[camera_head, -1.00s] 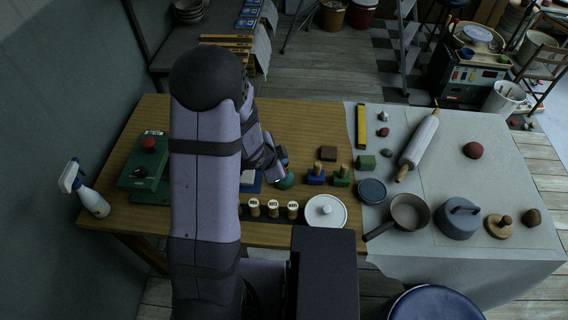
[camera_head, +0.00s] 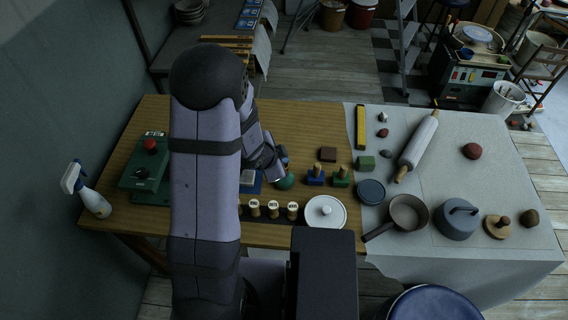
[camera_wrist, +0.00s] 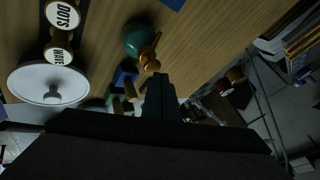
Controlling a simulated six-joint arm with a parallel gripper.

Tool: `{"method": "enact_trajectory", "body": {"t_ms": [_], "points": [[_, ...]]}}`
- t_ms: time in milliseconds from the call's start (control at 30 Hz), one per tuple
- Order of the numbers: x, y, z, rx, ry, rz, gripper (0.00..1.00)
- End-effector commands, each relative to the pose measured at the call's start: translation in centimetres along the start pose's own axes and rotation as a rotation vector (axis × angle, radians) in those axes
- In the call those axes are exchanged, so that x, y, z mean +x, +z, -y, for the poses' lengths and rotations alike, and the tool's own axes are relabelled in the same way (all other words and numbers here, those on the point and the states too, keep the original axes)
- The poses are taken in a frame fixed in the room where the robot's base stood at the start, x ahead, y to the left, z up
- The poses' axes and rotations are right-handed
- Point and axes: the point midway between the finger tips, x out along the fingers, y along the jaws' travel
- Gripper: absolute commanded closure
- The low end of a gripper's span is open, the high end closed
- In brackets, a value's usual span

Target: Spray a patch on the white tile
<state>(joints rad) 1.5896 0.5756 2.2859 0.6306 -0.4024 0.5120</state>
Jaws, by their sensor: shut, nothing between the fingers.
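A white spray bottle (camera_head: 95,203) with a blue and white head stands at the table's left edge, in the head view only. A pale square (camera_head: 248,177), possibly the white tile, lies on a blue base (camera_head: 256,187) beside my arm; my arm hides part of it. A blue corner (camera_wrist: 173,3) shows at the top of the wrist view. My gripper (camera_head: 277,176) is low over the middle of the table, right of the pale square and beside a green round object (camera_head: 285,182). In the wrist view, my gripper (camera_wrist: 160,78) is shut and empty, well apart from the bottle.
A green box with a red knob (camera_head: 149,145) stands between the bottle and my arm. Labelled stoppers (camera_head: 273,209) and a white lid (camera_head: 326,211) line the front. Stamps (camera_head: 316,176) stand to the right. The wooden table's back middle is clear.

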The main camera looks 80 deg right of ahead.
Motion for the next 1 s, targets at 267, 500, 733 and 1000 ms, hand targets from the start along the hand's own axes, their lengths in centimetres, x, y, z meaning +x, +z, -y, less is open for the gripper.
{"method": "enact_trajectory", "body": {"t_ms": [267, 500, 733, 1000], "points": [[-0.4, -0.3, 0.3, 0.000, -0.001, -0.001, 1.00], [-2.1, -1.1, 1.1, 0.000, -0.001, -0.001, 1.00], [-3.7, -2.0, 2.0, 0.000, -0.001, -0.001, 1.00], [-4.9, -2.6, 2.6, 0.000, -0.001, -0.001, 1.00]]}}
